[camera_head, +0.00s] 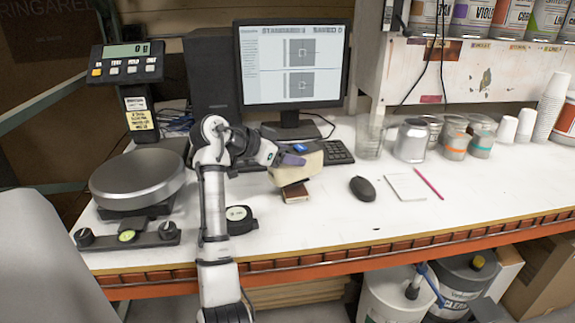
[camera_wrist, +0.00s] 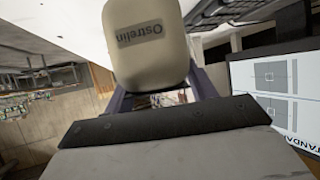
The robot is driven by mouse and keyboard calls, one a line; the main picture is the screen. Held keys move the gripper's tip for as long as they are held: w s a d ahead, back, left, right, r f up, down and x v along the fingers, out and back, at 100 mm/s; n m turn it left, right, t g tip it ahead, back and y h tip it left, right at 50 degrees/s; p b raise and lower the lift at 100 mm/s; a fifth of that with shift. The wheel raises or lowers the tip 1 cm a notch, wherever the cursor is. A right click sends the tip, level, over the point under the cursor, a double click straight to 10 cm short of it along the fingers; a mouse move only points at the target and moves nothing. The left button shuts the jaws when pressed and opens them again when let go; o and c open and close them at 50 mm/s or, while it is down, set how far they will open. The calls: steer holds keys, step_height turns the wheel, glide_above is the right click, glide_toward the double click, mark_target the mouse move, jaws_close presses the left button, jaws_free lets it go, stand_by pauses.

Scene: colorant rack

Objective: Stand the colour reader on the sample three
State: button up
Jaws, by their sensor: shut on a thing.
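The colour reader is a cream, rounded device (camera_head: 300,172) near the middle of the bench in the head view. In the wrist view its cream body (camera_wrist: 152,45) bears the word "Ostrelin". My gripper (camera_head: 288,160) is shut on the reader from its left side; in the wrist view the purple-grey fingers (camera_wrist: 160,97) flank it. The reader looks slightly tilted in the head view. A small brown sample block (camera_head: 295,194) shows just below the reader. I cannot tell whether the two touch, nor read any number on the block. Part of the block is hidden by the reader.
A keyboard (camera_head: 337,152) and monitor (camera_head: 291,64) stand behind. A black mouse (camera_head: 362,189) and notepad (camera_head: 406,187) lie to the right. A round scale (camera_head: 137,178) stands left, and a black-and-white round item (camera_head: 239,219) lies near my arm. The front right bench is clear.

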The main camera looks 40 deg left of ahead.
steer(key=shift+f, duration=1.65)
steer(key=shift+f, duration=0.1)
steer(key=o, duration=1.5)
steer(key=shift+f, duration=0.1)
steer(key=shift+c, duration=0.2)
